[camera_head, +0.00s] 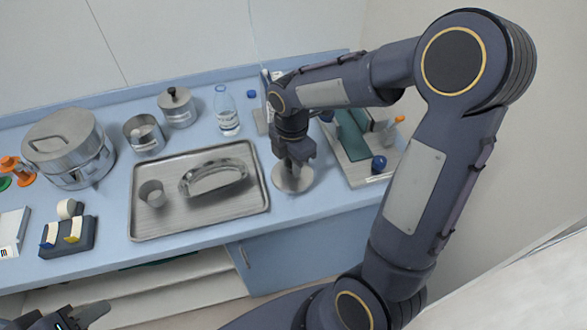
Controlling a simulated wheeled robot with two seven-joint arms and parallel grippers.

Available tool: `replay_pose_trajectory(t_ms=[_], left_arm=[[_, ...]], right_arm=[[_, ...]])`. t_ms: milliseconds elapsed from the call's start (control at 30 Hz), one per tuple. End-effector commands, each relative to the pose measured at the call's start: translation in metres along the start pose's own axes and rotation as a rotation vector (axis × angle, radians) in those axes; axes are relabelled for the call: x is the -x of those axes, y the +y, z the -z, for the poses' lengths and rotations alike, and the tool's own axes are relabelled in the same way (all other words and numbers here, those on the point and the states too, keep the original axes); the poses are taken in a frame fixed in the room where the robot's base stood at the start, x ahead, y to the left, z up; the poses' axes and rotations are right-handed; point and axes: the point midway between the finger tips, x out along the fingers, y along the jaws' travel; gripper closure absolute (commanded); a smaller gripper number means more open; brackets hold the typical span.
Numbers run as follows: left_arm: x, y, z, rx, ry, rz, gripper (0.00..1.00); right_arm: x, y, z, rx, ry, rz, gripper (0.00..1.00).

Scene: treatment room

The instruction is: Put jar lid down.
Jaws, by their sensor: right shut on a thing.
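My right gripper (292,157) points down over the counter, to the right of the steel tray. It is shut on the jar lid (291,182), a round, shiny metal disc just under the fingers. The fingers hide the top middle of the lid. I cannot tell whether the lid touches the counter or hangs just above it. An open metal jar (144,141) stands behind the tray. My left gripper (62,319) shows only partly at the bottom left edge, away from the counter's objects; its jaws are unclear.
The steel tray (146,228) holds a small cup (152,193) and a kidney dish (213,177). A lidded jar (178,109), a bottle (226,110) and a large pot (70,150) stand behind. Another tray (367,172) lies close right. Bare counter (300,204) shows in front of the lid.

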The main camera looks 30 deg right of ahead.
Motion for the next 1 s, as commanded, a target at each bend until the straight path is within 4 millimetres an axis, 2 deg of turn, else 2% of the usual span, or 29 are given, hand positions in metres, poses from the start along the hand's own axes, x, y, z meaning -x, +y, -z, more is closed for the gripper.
replay_pose_trajectory(t_ms=[33, 233, 667, 700, 833, 1000], left_arm=[[0.001, 0.001, 0.001, 0.000, 0.000, 0.000, 0.64], [0.000, 0.000, 0.000, 0.000, 0.000, 0.000, 0.64], [-0.003, -0.002, -0.002, 0.000, 0.000, 0.000, 0.64], [-0.002, -0.001, -0.001, 0.000, 0.000, 0.000, 0.64], [-0.002, -0.001, -0.001, 0.000, 0.000, 0.000, 0.64], [-0.002, -0.001, -0.001, 0.000, 0.000, 0.000, 0.64]], right_arm=[[-0.006, 0.000, -0.005, -0.004, 0.000, 0.004, 1.00], [-0.034, 0.000, -0.005, 0.000, -0.001, 0.004, 1.00], [-0.041, 0.001, -0.005, -0.001, 0.000, 0.001, 1.00], [-0.039, 0.001, -0.005, -0.001, 0.000, 0.001, 0.72], [-0.039, 0.001, -0.005, -0.001, 0.000, 0.001, 0.56], [-0.039, 0.001, -0.005, -0.001, 0.000, 0.001, 0.56]])
